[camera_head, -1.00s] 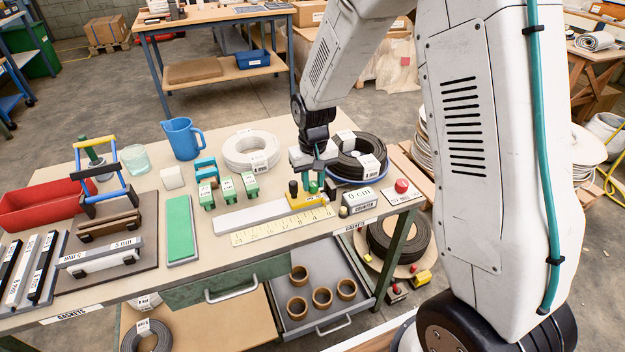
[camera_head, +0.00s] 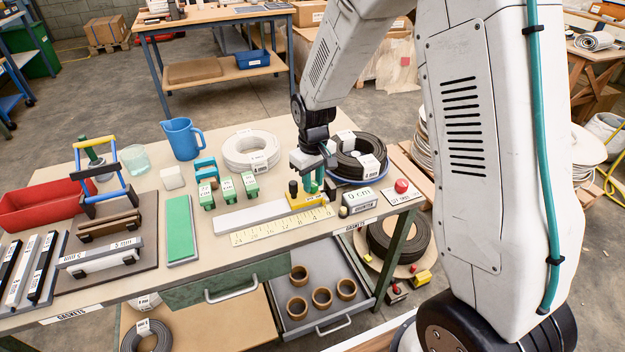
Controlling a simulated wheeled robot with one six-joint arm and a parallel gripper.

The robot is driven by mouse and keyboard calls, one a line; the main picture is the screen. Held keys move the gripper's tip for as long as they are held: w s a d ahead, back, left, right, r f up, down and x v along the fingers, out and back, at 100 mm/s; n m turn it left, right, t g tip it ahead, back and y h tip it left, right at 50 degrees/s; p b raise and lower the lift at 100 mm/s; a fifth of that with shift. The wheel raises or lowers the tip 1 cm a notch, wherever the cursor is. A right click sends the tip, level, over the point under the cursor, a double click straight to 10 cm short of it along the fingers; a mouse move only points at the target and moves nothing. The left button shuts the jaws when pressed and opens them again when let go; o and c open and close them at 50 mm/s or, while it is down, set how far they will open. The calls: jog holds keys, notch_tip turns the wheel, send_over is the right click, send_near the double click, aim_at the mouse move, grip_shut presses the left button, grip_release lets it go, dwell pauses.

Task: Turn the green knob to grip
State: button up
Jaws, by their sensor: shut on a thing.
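The small green knob (camera_head: 314,187) is on the yellow block (camera_head: 306,201) at the right end of the white strip and ruler, mostly hidden by my fingers. My gripper (camera_head: 315,181) points down over it from above, shut on the knob. A black knob (camera_head: 293,188) stands on the same yellow block just to the left. A display box (camera_head: 359,201) to the right reads 0 cm. Any grip marking by the knob is too small to read.
A black coil (camera_head: 358,157) lies close behind and right of my gripper, and a red button box (camera_head: 402,190) stands at the right edge. Green clamps (camera_head: 228,189) and a white coil (camera_head: 250,149) are to the left. A yellow ruler (camera_head: 270,227) lies in front.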

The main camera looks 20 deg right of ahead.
aim_at(314, 185)
jog(key=o, duration=1)
jog(key=shift+r, duration=0.1)
notch_tip(314, 185, up, 8)
jog(key=shift+f, duration=0.15)
jog(key=shift+s, duration=0.3)
jog(key=s+d+r+m, duration=0.1)
jog(key=s+r, duration=0.4)
jog(key=s, duration=0.4)
jog(key=s+d+r+m+t, duration=0.1)
jog(key=s+r, duration=0.4)
jog(key=s, duration=0.5)
jog(key=s+r+m, duration=0.1)
jog(key=s+r, duration=0.5)
jog(key=s, duration=0.4)
jog(key=shift+s+d+m, duration=0.2)
jog(key=shift+d+m, duration=0.1)
jog(key=shift+d, duration=0.1)
